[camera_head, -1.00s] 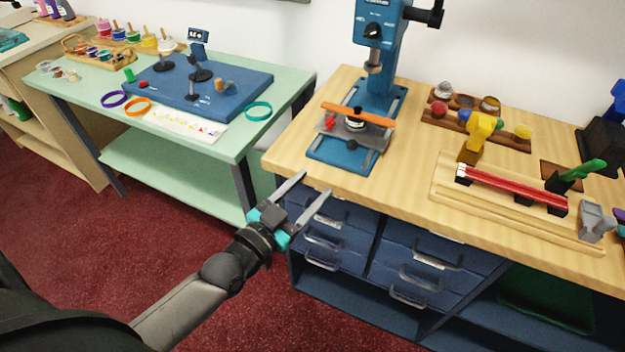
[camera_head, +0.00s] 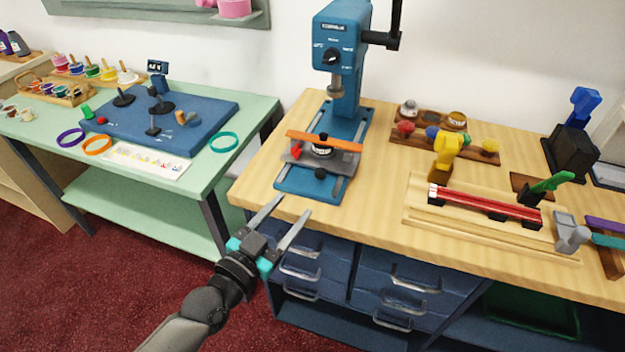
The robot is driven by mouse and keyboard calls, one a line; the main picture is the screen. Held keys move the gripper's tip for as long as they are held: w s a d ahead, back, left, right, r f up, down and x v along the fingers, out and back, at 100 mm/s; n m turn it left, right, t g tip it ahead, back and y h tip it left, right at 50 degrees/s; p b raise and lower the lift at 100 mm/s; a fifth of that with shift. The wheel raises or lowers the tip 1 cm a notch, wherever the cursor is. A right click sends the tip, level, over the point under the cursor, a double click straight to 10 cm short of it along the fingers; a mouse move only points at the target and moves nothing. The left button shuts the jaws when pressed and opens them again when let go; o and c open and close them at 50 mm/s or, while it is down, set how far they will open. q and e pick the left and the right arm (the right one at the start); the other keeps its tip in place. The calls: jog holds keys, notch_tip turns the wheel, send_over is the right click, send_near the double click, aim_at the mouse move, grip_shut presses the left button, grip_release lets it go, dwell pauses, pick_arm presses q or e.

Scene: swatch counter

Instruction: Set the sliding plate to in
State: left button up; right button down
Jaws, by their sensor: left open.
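A blue press (camera_head: 341,50) stands on the wooden workbench, with its blue base (camera_head: 305,184) toward the front edge. A grey sliding plate (camera_head: 341,161) sits on this base, below the press head. An orange bar (camera_head: 338,143) lies across it, with a red part at its left end and a round black-and-white piece near the middle. My left gripper (camera_head: 295,205) is open and empty at the bench's front edge, in front of the base. Its fingers point toward the base and appear apart from it. My right gripper is not in view.
On the bench to the right are a wooden rack with coloured knobs (camera_head: 443,146), a yellow tool (camera_head: 446,153) and a red rail fixture (camera_head: 484,205). Blue drawers (camera_head: 315,262) with metal handles lie below. A green table (camera_head: 190,184) stands left, across a gap.

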aim_at(317, 177)
pick_arm(q)
jog(key=b+x, duration=0.1)
jog(key=x, duration=0.7)
jog(key=shift+w+d+f, duration=0.1)
jog(key=shift+w+d, duration=0.05)
jog(key=shift+w, duration=0.15)
jog(key=shift+w+d, duration=0.15)
jog(key=shift+w, duration=0.1)
jog(key=shift+w+d, duration=0.15)
jog(key=shift+w, duration=0.1)
jog(key=c, duration=0.9)
grip_shut()
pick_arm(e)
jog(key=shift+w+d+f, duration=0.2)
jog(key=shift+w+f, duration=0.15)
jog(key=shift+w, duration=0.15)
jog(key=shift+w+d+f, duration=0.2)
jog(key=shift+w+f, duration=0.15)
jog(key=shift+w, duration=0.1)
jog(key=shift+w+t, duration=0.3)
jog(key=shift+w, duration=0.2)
